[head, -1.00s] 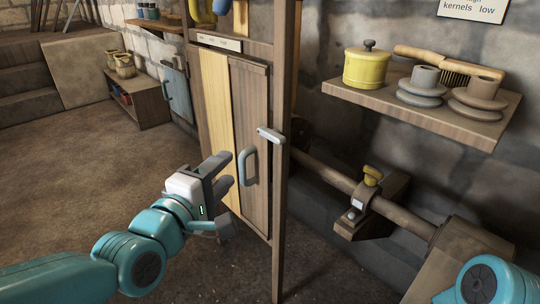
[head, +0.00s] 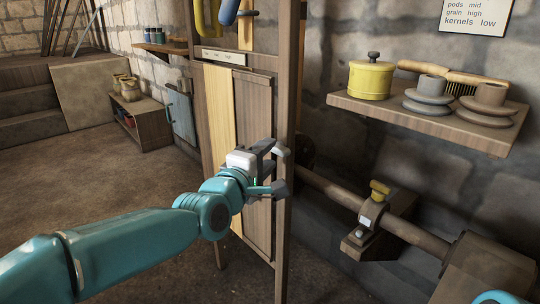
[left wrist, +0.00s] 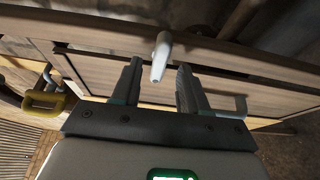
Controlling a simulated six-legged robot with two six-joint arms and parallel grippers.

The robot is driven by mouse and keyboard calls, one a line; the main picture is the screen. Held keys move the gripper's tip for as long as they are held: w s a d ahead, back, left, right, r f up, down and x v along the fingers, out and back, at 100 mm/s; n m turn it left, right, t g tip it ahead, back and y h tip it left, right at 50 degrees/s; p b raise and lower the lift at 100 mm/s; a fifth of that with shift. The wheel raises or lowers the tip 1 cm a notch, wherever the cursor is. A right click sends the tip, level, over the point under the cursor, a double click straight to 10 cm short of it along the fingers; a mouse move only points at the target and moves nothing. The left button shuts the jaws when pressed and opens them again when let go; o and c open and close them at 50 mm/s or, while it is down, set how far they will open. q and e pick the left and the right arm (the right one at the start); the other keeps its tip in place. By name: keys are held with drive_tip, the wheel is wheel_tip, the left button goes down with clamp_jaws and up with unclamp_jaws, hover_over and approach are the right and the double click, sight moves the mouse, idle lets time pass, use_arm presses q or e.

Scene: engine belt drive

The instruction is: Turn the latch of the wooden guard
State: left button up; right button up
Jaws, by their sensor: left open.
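The wooden guard (head: 252,105) is an upright brown plank door beside a dark wooden post. Its latch (head: 281,149) is a pale grey lever on the post side, partly covered by my gripper in the head view. In the left wrist view the latch (left wrist: 161,56) points toward me, in line with the gap between my fingers. My left gripper (head: 274,168) is open just in front of the guard. Its two fingers (left wrist: 160,80) lie on either side of the latch's line, and I cannot tell whether they touch it. The guard's grey handle is hidden behind the gripper in the head view.
A shelf (head: 425,118) with a yellow pot (head: 371,80), a brush and grey pulleys juts from the wall at right. Open floor (head: 90,190) lies at left.

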use_arm(q)
drive_tip(key=shift+x, duration=1.1)
clamp_jaws()
drive_tip(key=shift+w+f+m+t, duration=0.15)
drive_tip(key=shift+m+t, duration=0.25)
drive_tip(key=shift+m, duration=0.8)
drive_tip(key=m+t+h, duration=0.1)
drive_tip(key=m, duration=0.2)
drive_tip(key=shift+a+h, duration=0.1)
drive_tip(key=shift+h, duration=0.2)
unclamp_jaws()
